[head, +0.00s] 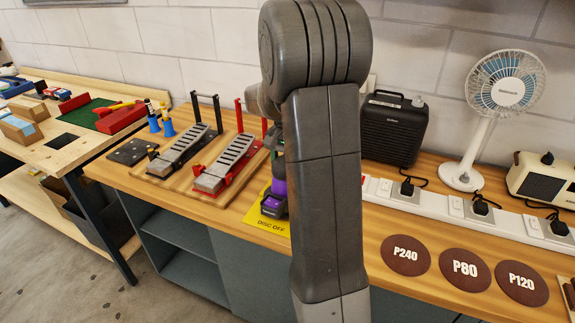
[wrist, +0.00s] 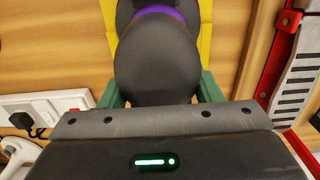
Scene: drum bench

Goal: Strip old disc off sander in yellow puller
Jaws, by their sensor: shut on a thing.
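The sander (wrist: 157,60) has a rounded dark body with a purple band and fills the upper middle of the wrist view. My gripper (wrist: 160,98) is shut on it, with green fingers at both sides of the body. In the head view the sander's purple part (head: 279,188) shows just left of my arm, with a dark part below it. It is at the yellow puller (head: 268,222), marked DISC OFF; yellow also shows behind the sander in the wrist view (wrist: 206,30). The sander's underside and any disc on it are hidden, so I cannot tell whether they touch the puller.
Brown discs P240 (head: 405,255), P80 (head: 465,269) and P120 (head: 522,283) lie at the right front. A white power strip (head: 430,203), fan (head: 460,178) and black box (head: 392,130) stand behind. Slotted metal racks, black-ended (head: 184,150) and red-ended (head: 228,163), stand left. My arm blocks the middle.

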